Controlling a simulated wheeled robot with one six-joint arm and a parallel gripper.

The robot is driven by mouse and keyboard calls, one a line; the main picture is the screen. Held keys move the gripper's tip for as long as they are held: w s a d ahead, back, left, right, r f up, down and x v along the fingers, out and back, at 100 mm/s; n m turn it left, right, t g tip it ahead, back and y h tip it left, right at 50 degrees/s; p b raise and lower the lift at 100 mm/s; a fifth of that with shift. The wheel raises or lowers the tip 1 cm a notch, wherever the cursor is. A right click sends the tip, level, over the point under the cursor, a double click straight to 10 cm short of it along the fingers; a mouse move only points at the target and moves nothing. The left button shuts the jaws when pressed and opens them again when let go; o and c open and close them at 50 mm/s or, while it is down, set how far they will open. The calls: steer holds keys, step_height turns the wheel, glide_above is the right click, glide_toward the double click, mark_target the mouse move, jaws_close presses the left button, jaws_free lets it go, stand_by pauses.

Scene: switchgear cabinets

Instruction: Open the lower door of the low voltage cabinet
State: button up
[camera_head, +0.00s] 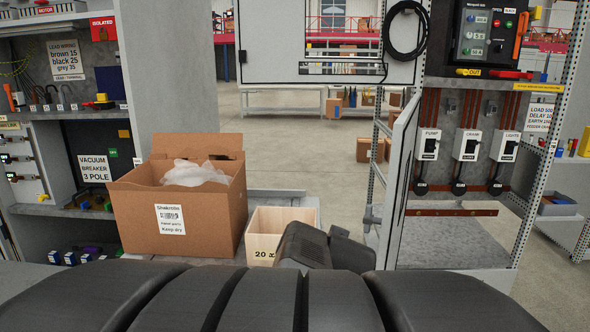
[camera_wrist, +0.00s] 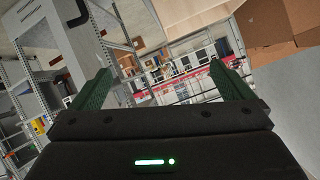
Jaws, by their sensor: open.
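The low voltage cabinet stands at the right in the head view, with three switches labelled PUMP, CRANE and LIGHTS (camera_head: 466,146) in its lower compartment. Its lower door (camera_head: 400,165) stands swung out toward me, seen almost edge-on, so the compartment is exposed. Its upper door (camera_head: 345,70) is swung wide to the left. My gripper (camera_wrist: 160,88) shows in the wrist view with its two green fingers apart and nothing between them. In the head view a dark part of my arm is left of the lower door; the fingertips are hidden there.
A cardboard box (camera_head: 180,205) and a small wooden box marked 20 (camera_head: 280,225) stand left of the lower door. Cabinet shelving with a vacuum breaker label (camera_head: 94,172) is at the far left. Open floor (camera_head: 290,140) lies behind.

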steer(key=shift+a+f+g+y+p, duration=0.3)
steer(key=shift+a+f+g+p, duration=0.3)
steer(key=shift+a, duration=0.25)
steer(key=shift+d, duration=0.1)
